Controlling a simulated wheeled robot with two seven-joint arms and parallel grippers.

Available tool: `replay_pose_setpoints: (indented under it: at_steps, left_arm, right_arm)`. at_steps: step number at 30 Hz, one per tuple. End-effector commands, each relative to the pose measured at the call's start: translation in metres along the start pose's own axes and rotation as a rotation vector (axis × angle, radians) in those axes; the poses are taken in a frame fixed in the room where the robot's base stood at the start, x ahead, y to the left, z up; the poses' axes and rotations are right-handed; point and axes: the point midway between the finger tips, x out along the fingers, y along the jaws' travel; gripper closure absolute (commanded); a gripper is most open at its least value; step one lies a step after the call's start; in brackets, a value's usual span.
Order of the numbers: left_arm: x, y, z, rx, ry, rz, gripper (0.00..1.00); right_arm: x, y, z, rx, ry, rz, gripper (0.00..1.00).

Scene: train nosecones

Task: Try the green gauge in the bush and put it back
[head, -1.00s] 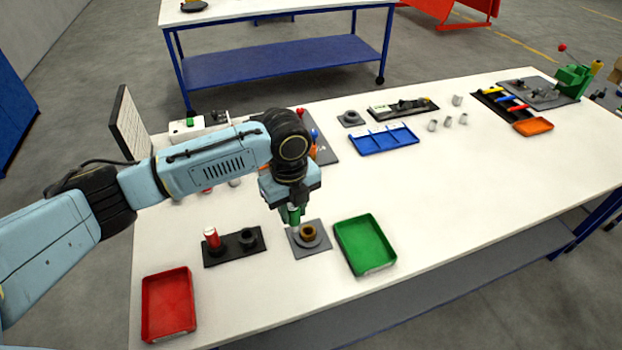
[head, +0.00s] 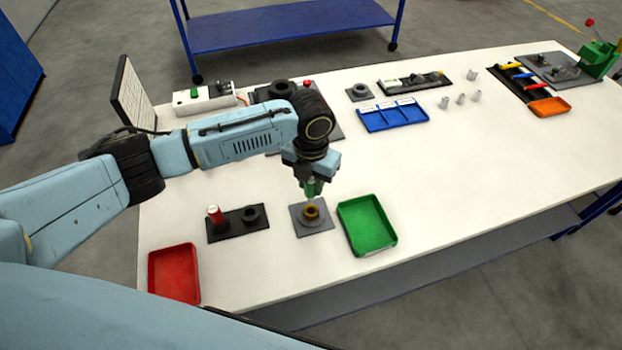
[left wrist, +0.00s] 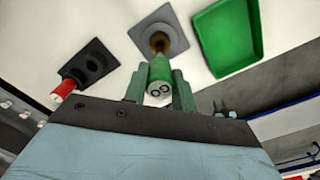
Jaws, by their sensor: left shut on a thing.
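My left gripper (head: 312,188) is shut on the green gauge (left wrist: 160,72), a green cylinder with a pale marked end. It holds the gauge just above the brass bush (head: 312,212), which sits on a grey square plate (head: 325,226). In the left wrist view the far end of the gauge overlaps the bush (left wrist: 159,42); I cannot tell whether it has entered it. A red gauge (head: 214,215) stands in the left place of the dark gauge stand (head: 236,232). The stand's right socket (head: 250,213) is empty. My right gripper is not in view.
A green tray (head: 387,243) lies right of the bush plate and a red tray (head: 197,280) lies at the front left. A blue divided tray (head: 393,128) and small grey parts (head: 461,98) lie further back. The table's right middle is clear.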

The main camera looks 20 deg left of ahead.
Motion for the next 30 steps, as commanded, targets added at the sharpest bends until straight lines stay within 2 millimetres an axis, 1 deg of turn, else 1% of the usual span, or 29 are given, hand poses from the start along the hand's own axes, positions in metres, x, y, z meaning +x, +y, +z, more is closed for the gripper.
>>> replay_pose_setpoints:
  at_steps: [1,14,18,30]
  left_arm:
    - [0.006,0.000,0.000,0.000,0.000,0.000,0.97]
    - [0.037,0.000,0.000,-0.001,-0.001,0.000,0.97]
    - [0.040,0.000,0.000,-0.002,0.000,0.000,0.97]
    - [0.042,0.000,0.000,-0.002,0.000,0.000,0.97]
  right_arm:
    - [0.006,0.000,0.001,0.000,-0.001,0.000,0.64]
    - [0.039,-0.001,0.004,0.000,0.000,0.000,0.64]
    - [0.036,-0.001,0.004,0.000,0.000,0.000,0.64]
    - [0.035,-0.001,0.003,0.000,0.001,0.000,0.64]
